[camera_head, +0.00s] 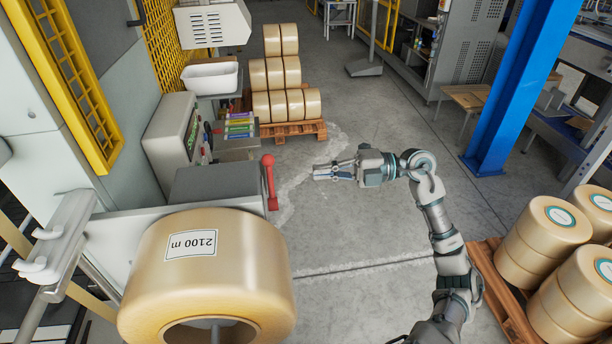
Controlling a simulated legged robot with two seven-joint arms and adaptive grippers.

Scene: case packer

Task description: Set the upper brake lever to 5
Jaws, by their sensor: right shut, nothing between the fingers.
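A red lever (269,181) with a ball-shaped top stands upright on the right side of a grey box (215,185), just above the large tape roll; I cannot read any number scale by it. My right gripper (318,172) is shut and empty. It points left towards the red lever, with a clear gap between the fingertips and the lever. My left gripper is not in view.
A large tape roll (200,265) marked 2100 m sits below the grey box. A pallet (300,130) of rolls stands at the back. Another pallet (490,280) with rolls is at the right. A blue post (510,90) stands at the right. The floor between is clear.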

